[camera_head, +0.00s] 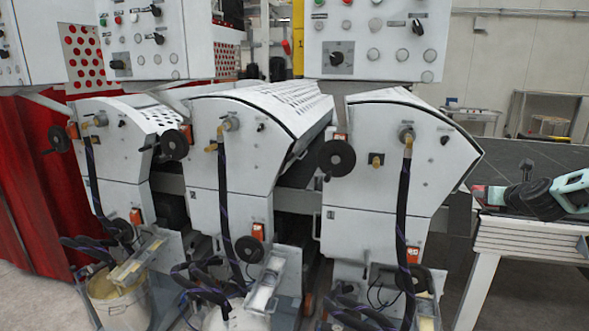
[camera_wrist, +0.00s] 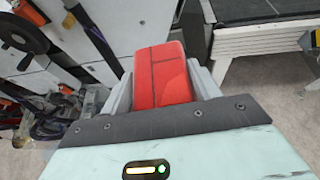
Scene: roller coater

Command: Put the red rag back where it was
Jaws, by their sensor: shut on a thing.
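The red rag (camera_wrist: 160,75) is a folded, block-like bundle with a dark crease, held between the two grey fingers of my gripper (camera_wrist: 158,92) in the wrist view. In the head view my gripper (camera_head: 494,196) is at the right, with the rag (camera_head: 479,193) showing as a small red patch at its tip. The gripper appears in front of the white slatted bench (camera_head: 525,243), and I cannot tell its height above it. The far end of the rag is in view; its underside is hidden.
Three white coater units stand in a row, with handwheels (camera_head: 337,158) and black hoses (camera_head: 404,215) on their fronts. Buckets (camera_head: 120,300) stand low at the left. A red curtain (camera_head: 30,185) hangs at far left. Open grey floor (camera_wrist: 262,100) shows beside the bench.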

